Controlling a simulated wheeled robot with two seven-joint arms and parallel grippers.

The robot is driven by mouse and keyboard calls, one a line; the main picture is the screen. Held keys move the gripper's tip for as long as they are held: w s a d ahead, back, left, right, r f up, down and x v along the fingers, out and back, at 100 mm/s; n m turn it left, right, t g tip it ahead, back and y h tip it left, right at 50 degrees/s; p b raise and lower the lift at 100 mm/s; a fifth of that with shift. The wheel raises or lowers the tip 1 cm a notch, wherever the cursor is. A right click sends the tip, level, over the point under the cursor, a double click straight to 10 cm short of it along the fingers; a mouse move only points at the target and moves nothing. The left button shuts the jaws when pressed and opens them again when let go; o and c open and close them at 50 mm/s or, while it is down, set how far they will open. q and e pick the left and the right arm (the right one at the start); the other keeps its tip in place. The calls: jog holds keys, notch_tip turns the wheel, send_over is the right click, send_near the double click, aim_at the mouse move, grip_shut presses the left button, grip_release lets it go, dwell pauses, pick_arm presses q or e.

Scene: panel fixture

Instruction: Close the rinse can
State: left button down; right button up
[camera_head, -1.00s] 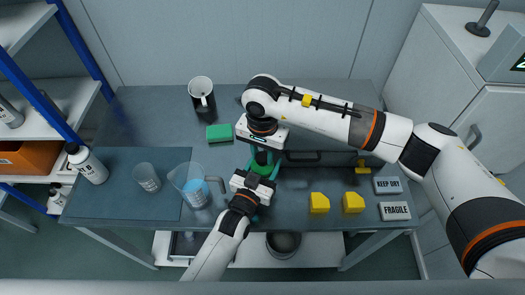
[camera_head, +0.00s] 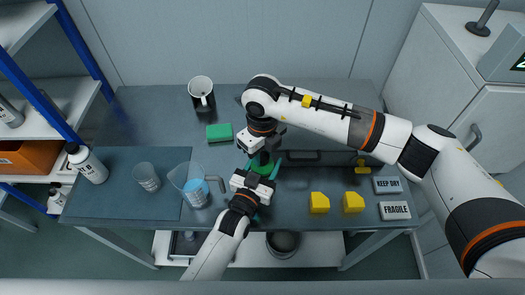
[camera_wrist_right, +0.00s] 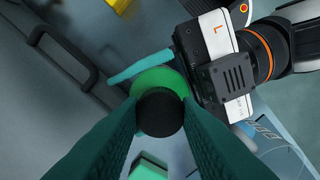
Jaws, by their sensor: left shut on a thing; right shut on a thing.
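The rinse can is a green round body (camera_head: 262,171) on the bench, mostly hidden under my grippers in the head view. In the right wrist view its green top (camera_wrist_right: 155,79) shows behind a black round cap (camera_wrist_right: 160,112). My right gripper (camera_head: 262,157) points down over the can, its teal fingers shut on the cap's two sides. Whether the cap is fully seated is hidden. My left gripper (camera_head: 263,173) comes from the front and is shut around the can's side. One of its teal fingers (camera_wrist_right: 141,66) shows beside the can in the wrist view.
A measuring jug (camera_head: 190,184) and clear beaker (camera_head: 146,178) stand left, near a white bottle (camera_head: 87,164). Yellow blocks (camera_head: 319,203) and signs (camera_head: 394,210) lie right. A dark handle (camera_head: 303,157) is close right.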

jog(key=m, duration=0.4)
jog(key=shift+m, duration=0.4)
jog(key=o, duration=1.2)
jog(key=shift+c, duration=0.2)
jog(key=shift+r, duration=0.1)
notch_tip(320, 180, up, 12)
pick_arm(q)
jog(key=shift+c, duration=2.2)
grip_release()
